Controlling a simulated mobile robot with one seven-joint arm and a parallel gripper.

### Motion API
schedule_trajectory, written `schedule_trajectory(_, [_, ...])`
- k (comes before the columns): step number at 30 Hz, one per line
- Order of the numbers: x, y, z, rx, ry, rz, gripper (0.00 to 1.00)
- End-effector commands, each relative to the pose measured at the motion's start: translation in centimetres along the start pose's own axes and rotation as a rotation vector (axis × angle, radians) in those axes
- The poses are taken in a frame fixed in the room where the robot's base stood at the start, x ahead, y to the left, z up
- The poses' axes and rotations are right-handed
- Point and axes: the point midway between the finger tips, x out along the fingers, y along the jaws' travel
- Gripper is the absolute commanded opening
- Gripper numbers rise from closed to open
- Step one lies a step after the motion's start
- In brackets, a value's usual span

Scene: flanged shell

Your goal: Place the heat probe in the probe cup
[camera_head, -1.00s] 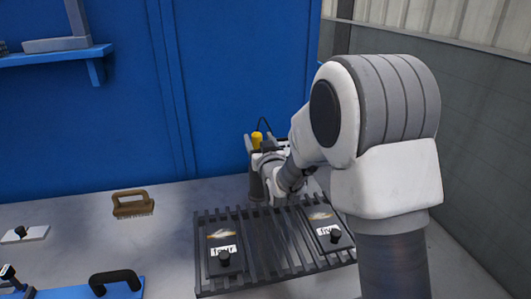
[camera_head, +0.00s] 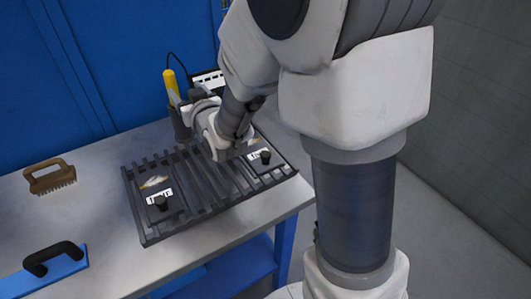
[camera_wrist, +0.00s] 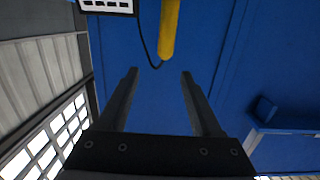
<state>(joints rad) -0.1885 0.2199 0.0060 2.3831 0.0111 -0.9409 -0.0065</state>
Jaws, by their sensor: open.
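The heat probe (camera_head: 171,82) has a yellow handle and a thin black cable. It stands roughly upright at the back of the bench, above a dark cylinder (camera_head: 181,124) that looks like the probe cup. My wrist hides part of this spot, so I cannot tell how the probe sits in it. In the wrist view the yellow handle (camera_wrist: 168,28) shows at top centre, with its cable looping to the left. My gripper (camera_wrist: 159,73) is open and empty, its fingertips apart from the handle in that view.
A slatted dark rack (camera_head: 207,190) with two labelled, knobbed plates lies in front of my wrist. A white panel with dark slots (camera_head: 208,80) is behind. A wooden brush (camera_head: 50,176) and a blue block with black handle (camera_head: 45,272) lie left, with bare bench between.

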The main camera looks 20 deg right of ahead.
Motion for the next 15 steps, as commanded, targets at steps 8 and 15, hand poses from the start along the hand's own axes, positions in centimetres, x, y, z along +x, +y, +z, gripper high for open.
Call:
schedule_trajectory(8, [-4.3,2.3,-1.2,0.009,-0.218,0.042,0.66])
schedule_trajectory(15, [-9.8,3.6,-1.3,0.023,-0.417,0.075,0.66])
